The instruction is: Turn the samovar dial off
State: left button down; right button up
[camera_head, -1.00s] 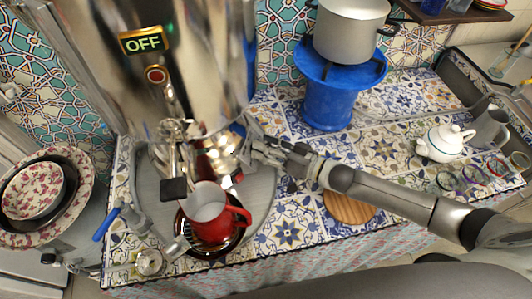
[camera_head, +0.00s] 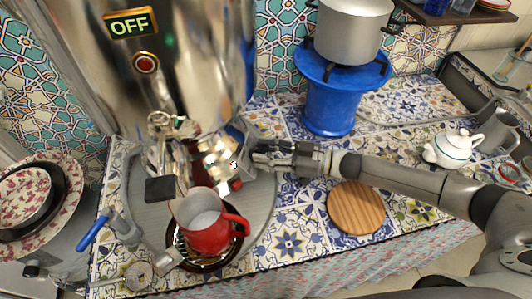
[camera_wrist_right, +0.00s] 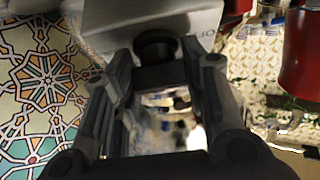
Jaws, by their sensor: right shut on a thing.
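The samovar (camera_head: 200,60) is a large shiny metal urn at the upper left of the head view. Its small display (camera_head: 130,23) reads OFF, and a red round light (camera_head: 146,64) sits below it. My right gripper (camera_head: 250,160) reaches in from the right to the samovar's lower right side. In the right wrist view, a dark round dial (camera_wrist_right: 157,47) on a grey lettered housing (camera_wrist_right: 130,18) sits between my right gripper's fingers (camera_wrist_right: 158,72), which are shut on it. In the head view the dial is hidden by the gripper. My left gripper is not in view.
A red pitcher (camera_head: 207,238) stands on the drip tray below the tap, close to my right gripper. A blue stand (camera_head: 331,106) with a pot (camera_head: 347,35) is behind. A wooden board (camera_head: 355,207) and a white teapot (camera_head: 451,148) are to the right.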

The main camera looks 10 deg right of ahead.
aim_at(266, 151)
dwell(0.3)
jog(key=o, duration=1)
jog(key=shift+r, duration=0.1)
notch_tip(266, 151, up, 10)
jog(key=shift+f, duration=0.1)
